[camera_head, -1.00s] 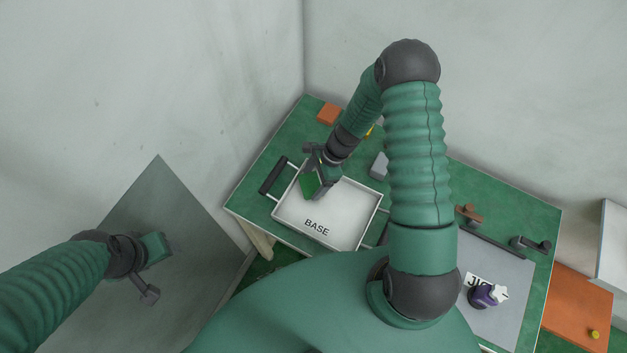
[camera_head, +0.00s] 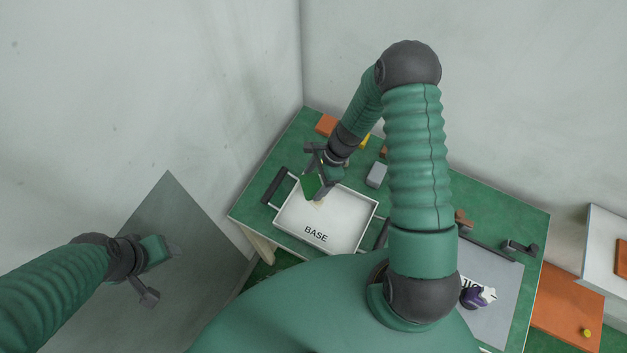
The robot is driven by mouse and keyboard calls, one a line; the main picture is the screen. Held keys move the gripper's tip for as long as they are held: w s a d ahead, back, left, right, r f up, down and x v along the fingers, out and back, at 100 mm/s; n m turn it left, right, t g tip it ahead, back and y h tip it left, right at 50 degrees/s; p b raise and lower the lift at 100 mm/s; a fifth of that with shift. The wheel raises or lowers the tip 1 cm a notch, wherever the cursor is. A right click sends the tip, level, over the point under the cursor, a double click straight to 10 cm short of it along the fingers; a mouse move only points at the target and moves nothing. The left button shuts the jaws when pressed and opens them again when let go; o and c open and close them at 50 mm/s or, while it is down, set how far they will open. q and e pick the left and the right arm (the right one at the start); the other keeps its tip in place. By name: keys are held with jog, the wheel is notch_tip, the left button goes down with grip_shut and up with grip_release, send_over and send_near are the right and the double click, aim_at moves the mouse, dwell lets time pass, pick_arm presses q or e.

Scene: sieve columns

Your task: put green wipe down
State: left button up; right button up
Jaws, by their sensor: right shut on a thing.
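The green wipe (camera_head: 311,185) is a small dark green flat piece at the tip of my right gripper (camera_head: 322,172). My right gripper is shut on it, above the upper left part of a white tray marked BASE (camera_head: 344,240). The wipe looks tilted, and I cannot tell whether it touches the tray floor. A small pale patch shows just below it. My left gripper (camera_head: 158,272) is at the far left, away from the table, with its fingers apart and nothing visible between them.
The tray has dark side handles (camera_head: 274,187) and stands on a green table (camera_head: 253,196). Behind it are an orange block (camera_head: 326,124) and a grey block (camera_head: 376,174). A grey mat (camera_head: 500,310) with a purple item (camera_head: 473,297) lies to the right, partly behind my arm.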

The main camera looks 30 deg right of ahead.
jog(key=shift+d+f, duration=0.1)
jog(key=shift+d, duration=0.15)
jog(key=w+d+m+t+h+b, duration=0.1)
jog(key=w+d+m+b, duration=0.3)
jog(key=w, duration=0.4)
jog(key=w+d+m+t+h+b, duration=0.1)
jog(key=w+d+m+t+b, duration=0.1)
jog(key=w+d+m+b, duration=0.4)
jog(key=shift+n, duration=0.5)
jog(key=x, duration=0.2)
jog(key=p+x, duration=0.1)
jog(key=x, duration=0.2)
jog(key=s+p+x, duration=0.1)
jog(key=x, duration=0.2)
jog(key=shift+s+d+f, duration=0.1)
jog(key=shift+d+f, duration=0.15)
jog(key=shift+f, duration=0.35)
pick_arm(q)
jog(key=s+x, duration=0.1)
jog(key=x, duration=0.6)
jog(key=shift+s+f, duration=0.3)
jog(key=shift+f, duration=0.2)
pick_arm(e)
jog(key=o, duration=1.2)
pick_arm(q)
jog(key=shift+d, duration=0.1)
